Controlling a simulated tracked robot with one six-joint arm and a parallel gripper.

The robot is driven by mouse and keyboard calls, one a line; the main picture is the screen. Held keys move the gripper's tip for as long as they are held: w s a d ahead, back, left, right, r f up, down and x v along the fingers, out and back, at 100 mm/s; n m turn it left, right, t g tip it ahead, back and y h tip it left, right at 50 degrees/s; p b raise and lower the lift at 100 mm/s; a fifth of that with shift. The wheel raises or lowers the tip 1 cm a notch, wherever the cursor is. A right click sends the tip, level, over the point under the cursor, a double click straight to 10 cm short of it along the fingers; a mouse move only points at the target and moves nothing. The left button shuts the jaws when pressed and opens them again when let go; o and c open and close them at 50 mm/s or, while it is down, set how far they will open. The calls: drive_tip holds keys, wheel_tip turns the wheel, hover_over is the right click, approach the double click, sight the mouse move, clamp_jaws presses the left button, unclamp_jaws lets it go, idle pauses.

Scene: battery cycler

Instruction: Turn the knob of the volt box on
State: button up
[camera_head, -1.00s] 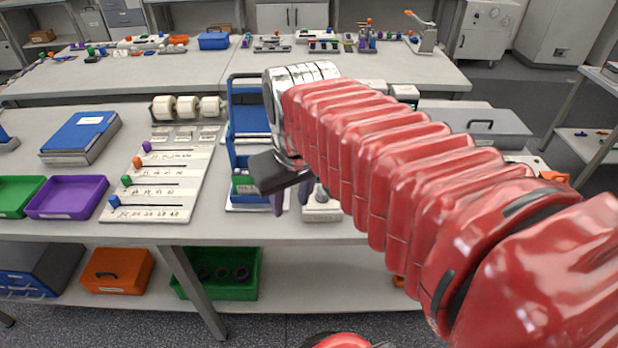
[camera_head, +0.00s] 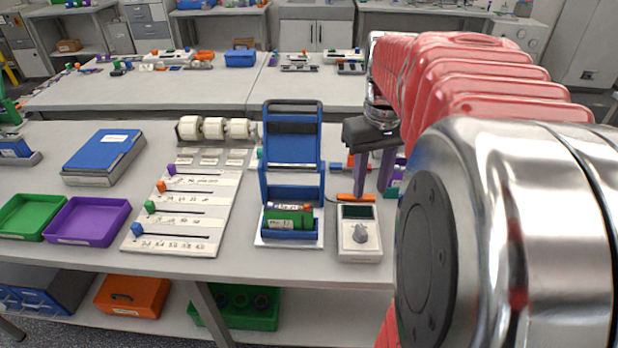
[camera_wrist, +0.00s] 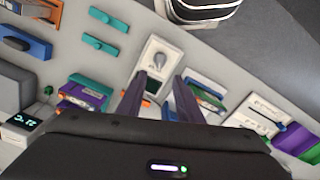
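The volt box (camera_head: 346,250) is a white box with a dark display at its back and a grey knob (camera_head: 361,233) near its middle. It lies flat on the bench, right of the blue holder. In the wrist view the volt box (camera_wrist: 148,52) and its knob (camera_wrist: 160,59) show just past the fingertips. My gripper (camera_head: 371,190) is open and empty, its two purple fingers pointing down behind the volt box, apart from the knob. In the wrist view my gripper's fingertips (camera_wrist: 160,77) are spread, overlapping the display end of the box.
The blue holder (camera_head: 291,135) with a green battery (camera_head: 290,215) stands just left of the volt box. A white slider board (camera_head: 190,215), purple tray (camera_head: 90,218) and green tray (camera_head: 32,215) lie farther left.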

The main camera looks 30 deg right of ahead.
sight(362, 229)
wheel_tip(362, 229, down, 14)
drive_tip(key=shift+r, duration=0.1)
idle(0.7)
drive_tip(key=shift+c, duration=0.5)
drive_tip(key=shift+a, duration=0.1)
clamp_jaws()
